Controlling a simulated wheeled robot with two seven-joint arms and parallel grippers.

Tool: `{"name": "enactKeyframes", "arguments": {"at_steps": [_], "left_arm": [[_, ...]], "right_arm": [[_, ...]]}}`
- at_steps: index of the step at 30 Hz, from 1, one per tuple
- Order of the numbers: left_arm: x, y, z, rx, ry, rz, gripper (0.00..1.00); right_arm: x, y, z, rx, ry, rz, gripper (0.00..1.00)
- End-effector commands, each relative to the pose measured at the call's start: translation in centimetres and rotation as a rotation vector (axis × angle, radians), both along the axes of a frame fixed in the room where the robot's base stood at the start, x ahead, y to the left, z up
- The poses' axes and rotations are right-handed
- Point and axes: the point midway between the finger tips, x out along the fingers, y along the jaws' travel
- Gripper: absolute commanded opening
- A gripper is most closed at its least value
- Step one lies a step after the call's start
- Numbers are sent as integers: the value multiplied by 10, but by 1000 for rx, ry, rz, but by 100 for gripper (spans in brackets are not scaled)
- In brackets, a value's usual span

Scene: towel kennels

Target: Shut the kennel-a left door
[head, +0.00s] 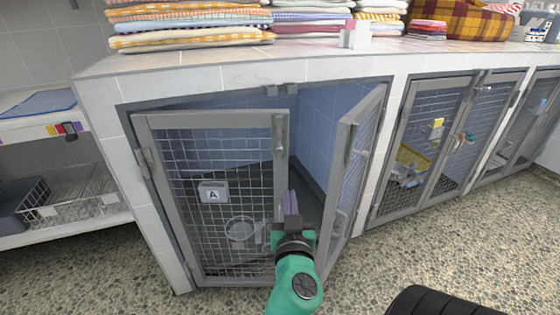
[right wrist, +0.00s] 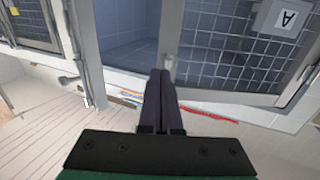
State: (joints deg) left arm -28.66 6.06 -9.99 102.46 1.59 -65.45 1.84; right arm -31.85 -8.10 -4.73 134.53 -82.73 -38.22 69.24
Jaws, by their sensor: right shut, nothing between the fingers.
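The kennel-a left door (head: 210,120) is a grey-framed wire mesh door with a sign "A" (head: 213,192). It stands ajar, hinged on its left side, with its free edge out from the kennel opening. In the right wrist view the door (right wrist: 238,91) shows upside down at the right. My right gripper (head: 291,200) is shut and empty, beside the lower part of the door's free edge. In the right wrist view its fingertips (right wrist: 159,75) are close to that edge; I cannot tell whether they touch. My left gripper is not in view.
The kennel's right door (head: 345,170) is swung open, just right of my right gripper. A bowl (head: 240,229) shows behind the left door's mesh. Folded towels (head: 190,25) lie on the tiled top. Other kennels (head: 432,140) stand at right. The pebbled floor (head: 380,260) in front is mostly clear.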

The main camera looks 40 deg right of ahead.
Motion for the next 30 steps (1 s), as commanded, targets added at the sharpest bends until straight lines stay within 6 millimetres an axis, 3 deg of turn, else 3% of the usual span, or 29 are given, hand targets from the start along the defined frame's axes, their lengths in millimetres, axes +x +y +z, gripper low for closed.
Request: {"name": "enactKeyframes", "arguments": {"at_steps": [10, 18, 30], "left_arm": [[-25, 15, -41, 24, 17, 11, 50], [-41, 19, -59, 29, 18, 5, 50], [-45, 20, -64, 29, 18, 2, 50]], "right_arm": [[54, -41, 5, -9, 0, 5, 0], [96, -75, 3, -7, 2, 5, 0], [107, -84, 0, -5, 2, 5, 0]]}}
